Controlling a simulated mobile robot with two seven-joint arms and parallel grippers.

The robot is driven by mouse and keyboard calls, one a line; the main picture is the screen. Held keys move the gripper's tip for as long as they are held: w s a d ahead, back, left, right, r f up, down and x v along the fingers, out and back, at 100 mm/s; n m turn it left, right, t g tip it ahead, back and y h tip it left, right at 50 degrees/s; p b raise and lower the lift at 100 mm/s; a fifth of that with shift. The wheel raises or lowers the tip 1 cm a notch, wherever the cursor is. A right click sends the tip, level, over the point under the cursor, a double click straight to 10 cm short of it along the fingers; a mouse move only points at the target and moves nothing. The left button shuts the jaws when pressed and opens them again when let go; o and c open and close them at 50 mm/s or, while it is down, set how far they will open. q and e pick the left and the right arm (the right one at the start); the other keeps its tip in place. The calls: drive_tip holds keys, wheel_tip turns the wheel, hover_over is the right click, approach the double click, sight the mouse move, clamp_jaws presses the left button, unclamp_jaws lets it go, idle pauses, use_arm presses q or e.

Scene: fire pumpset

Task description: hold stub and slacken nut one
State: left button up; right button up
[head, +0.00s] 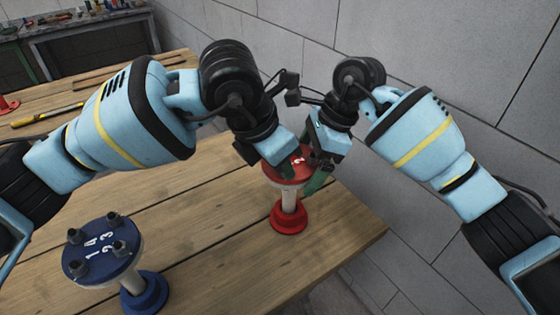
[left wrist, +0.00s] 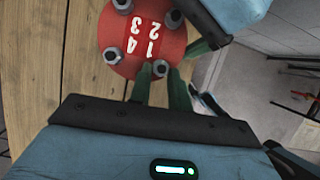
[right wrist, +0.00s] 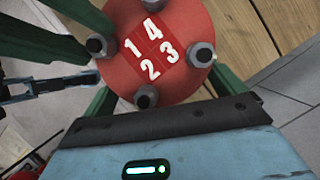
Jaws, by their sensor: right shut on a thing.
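The red stub (head: 290,222) stands upright on the wooden table. Its round red top (right wrist: 140,80) carries white numbers one to four, each with a grey nut beside it. Nut one (left wrist: 160,68) also shows in the right wrist view (right wrist: 97,47). My left gripper (left wrist: 160,80) has its two green fingers apart, one on each side of nut one. Firm contact with the nut cannot be made out. My right gripper (right wrist: 165,85) is shut on the red stub, its green fingers at opposite sides of the top. In the head view both grippers partly hide the top.
A blue stub (head: 100,250) with numbered nuts stands at the front left of the table (head: 220,265). A yellow-handled tool (head: 45,115) lies at the far left. A grey wall (head: 410,60) runs close behind the right table edge. The table's front middle is clear.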

use_arm(q)
drive_tip(key=o, duration=0.4)
use_arm(e)
drive_tip(key=shift+r, duration=0.1)
use_arm(q)
drive_tip(key=v, duration=1.2)
drive_tip(key=shift+d, duration=0.1)
use_arm(e)
drive_tip(key=o, duration=1.2)
drive_tip(key=shift+o, duration=0.2)
drive_tip(key=v, duration=1.2)
use_arm(q)
drive_tip(key=shift+s+f, duration=0.1)
use_arm(e)
drive_tip(key=shift+s, duration=0.15)
